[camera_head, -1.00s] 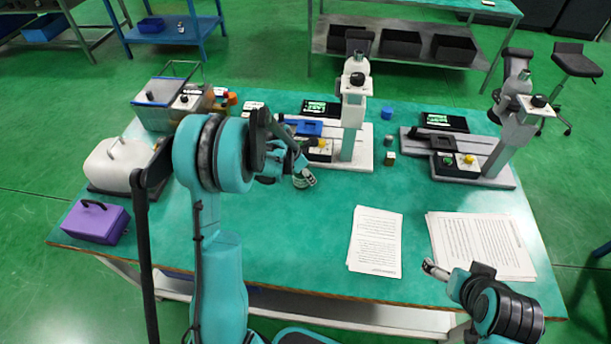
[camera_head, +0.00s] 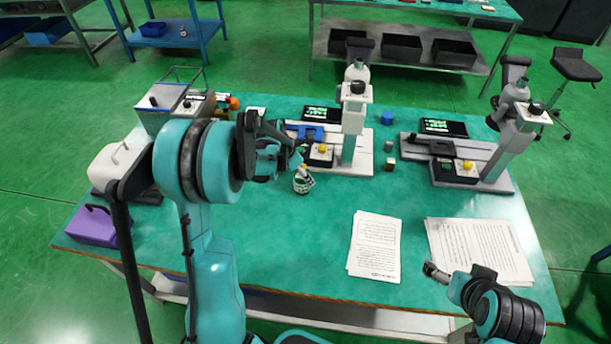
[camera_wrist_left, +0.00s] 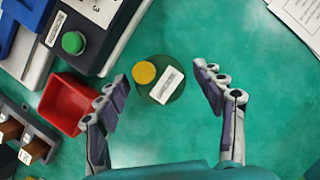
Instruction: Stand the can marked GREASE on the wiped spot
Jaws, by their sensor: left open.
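My left gripper (camera_head: 299,160) is open and empty just behind and above a small green can with a white label (camera_head: 303,183) on the teal table. In the left wrist view the open fingers (camera_wrist_left: 165,90) are on either side of a round dark-green can with a yellow cap (camera_wrist_left: 160,80), apart from it. Its label is too small to read, so I cannot tell whether it says GREASE. Small cans stand near the middle microscope: a grey-green one (camera_head: 388,147) and a dark one with a pale top (camera_head: 390,164). I cannot make out a distinct wiped spot. My right gripper (camera_head: 436,271) is low over the right front.
Two microscope stands (camera_head: 352,120) (camera_head: 510,125) take up the back. Paper sheets (camera_head: 375,247) (camera_head: 478,250) lie at the right front. A purple box (camera_head: 92,228) is at the left edge. A red bin (camera_wrist_left: 72,103) is beside the can. The front middle is clear.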

